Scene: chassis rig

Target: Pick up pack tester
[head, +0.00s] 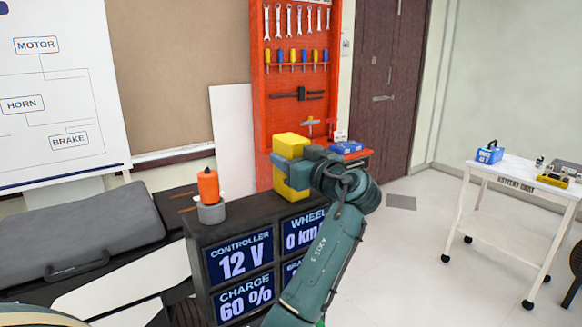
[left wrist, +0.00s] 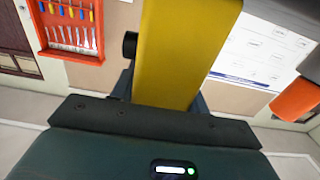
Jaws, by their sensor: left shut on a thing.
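The pack tester appears to be the yellow box (head: 291,143), which stands upright at the back of the black display console. My left gripper (head: 290,166) reaches it from the right and is shut on it around its middle. The gripper covers part of the box, and I cannot tell whether its bottom touches the console top. In the left wrist view the yellow box (left wrist: 182,50) fills the space between the fingers (left wrist: 165,92), with a small black knob on its side. My right gripper is not in view.
An orange beacon-like item (head: 208,185) on a grey base stands left of the box on the console (head: 240,215). A red tool board (head: 296,75) rises behind. A blue item (head: 346,147) lies on a red shelf. A white cart (head: 515,180) stands right, with clear floor between.

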